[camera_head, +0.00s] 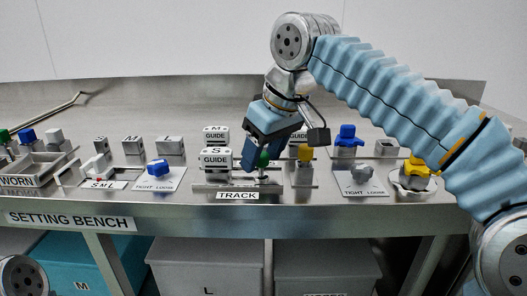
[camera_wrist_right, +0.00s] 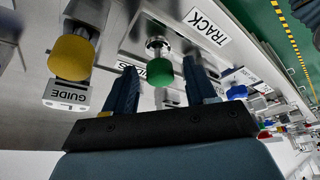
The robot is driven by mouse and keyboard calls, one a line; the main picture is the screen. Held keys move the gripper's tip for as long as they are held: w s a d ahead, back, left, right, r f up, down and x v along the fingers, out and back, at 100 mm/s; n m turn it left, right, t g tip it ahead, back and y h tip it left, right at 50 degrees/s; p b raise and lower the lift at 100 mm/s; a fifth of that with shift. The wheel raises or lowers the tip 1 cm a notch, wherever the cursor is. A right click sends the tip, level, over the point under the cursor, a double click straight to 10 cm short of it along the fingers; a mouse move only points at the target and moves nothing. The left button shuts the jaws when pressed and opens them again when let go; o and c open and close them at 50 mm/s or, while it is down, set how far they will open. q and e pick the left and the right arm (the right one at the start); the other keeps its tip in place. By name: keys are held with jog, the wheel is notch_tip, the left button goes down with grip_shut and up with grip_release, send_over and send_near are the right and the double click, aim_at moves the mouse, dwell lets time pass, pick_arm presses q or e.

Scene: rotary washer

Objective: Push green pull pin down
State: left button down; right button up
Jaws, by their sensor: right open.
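The green pull pin (camera_head: 263,160) stands upright on the track plate (camera_head: 235,186) at the front of the setting bench. In the right wrist view the green knob (camera_wrist_right: 160,73) and its silver stem show between the two fingers. My right gripper (camera_head: 257,158) reaches down from above and is open around the green knob. In the right wrist view a gap shows between the knob and each finger of the gripper (camera_wrist_right: 163,88). In the head view the gripper partly hides the knob. My left gripper is not in view.
A yellow-topped pin (camera_head: 305,153) stands close to the right of the green one. Guide blocks (camera_head: 215,159) stand close to its left. Farther right are a blue knob (camera_head: 347,136) and a yellow knob (camera_head: 416,166).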

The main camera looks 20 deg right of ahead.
jog(key=p+v, duration=0.5)
jog(key=v, duration=0.8)
jog(key=shift+s+r, duration=0.2)
jog(key=shift+r, duration=0.15)
